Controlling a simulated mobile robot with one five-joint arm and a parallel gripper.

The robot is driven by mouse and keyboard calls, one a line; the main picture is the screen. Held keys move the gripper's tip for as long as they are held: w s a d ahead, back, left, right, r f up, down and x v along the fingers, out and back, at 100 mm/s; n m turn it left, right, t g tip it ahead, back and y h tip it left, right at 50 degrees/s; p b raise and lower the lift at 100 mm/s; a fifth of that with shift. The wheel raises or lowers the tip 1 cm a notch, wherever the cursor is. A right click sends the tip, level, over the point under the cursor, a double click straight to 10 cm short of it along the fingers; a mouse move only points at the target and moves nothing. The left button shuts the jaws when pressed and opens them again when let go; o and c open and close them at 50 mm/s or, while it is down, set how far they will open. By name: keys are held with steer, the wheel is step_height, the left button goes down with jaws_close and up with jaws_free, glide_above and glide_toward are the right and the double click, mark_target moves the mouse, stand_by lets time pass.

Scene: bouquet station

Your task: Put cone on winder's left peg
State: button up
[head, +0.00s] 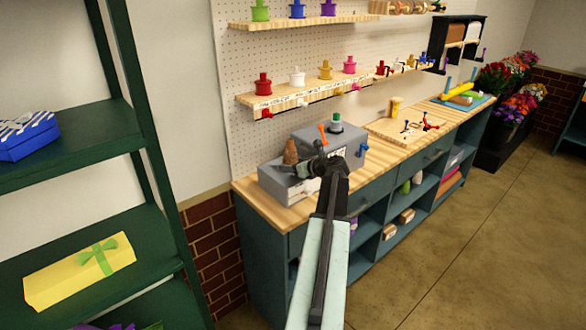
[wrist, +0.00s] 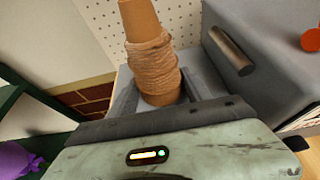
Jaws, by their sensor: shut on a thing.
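The cone (head: 290,152) is a brown, twine-wound cone, seen upright over the low left part of the grey winder (head: 335,143). In the wrist view the cone (wrist: 150,58) stands between the fingers of my gripper (wrist: 160,100), slightly tilted in the picture. My gripper (head: 305,168) is shut on its lower part. I see no left peg; it may be hidden by the cone. I cannot tell whether the cone rests on it. The winder's taller right block (wrist: 262,75) has a metal cylinder (wrist: 230,50) on its side.
An orange lever (head: 322,135) and a green spool (head: 336,123) are at the taller block, with a blue knob (head: 363,150) at its right. A pegboard (head: 240,75) with spool shelves rises behind. A green shelf rack (head: 150,130) stands left. The bench front (head: 285,225) is clear.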

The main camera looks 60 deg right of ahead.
steer(key=shift+f, duration=0.15)
steer(key=o, duration=1.5)
steer(key=shift+r, duration=0.4)
steer(key=p+v, duration=0.4)
steer(key=v, duration=0.8)
steer(key=shift+f+p, duration=0.2)
steer(key=shift+p, duration=0.15)
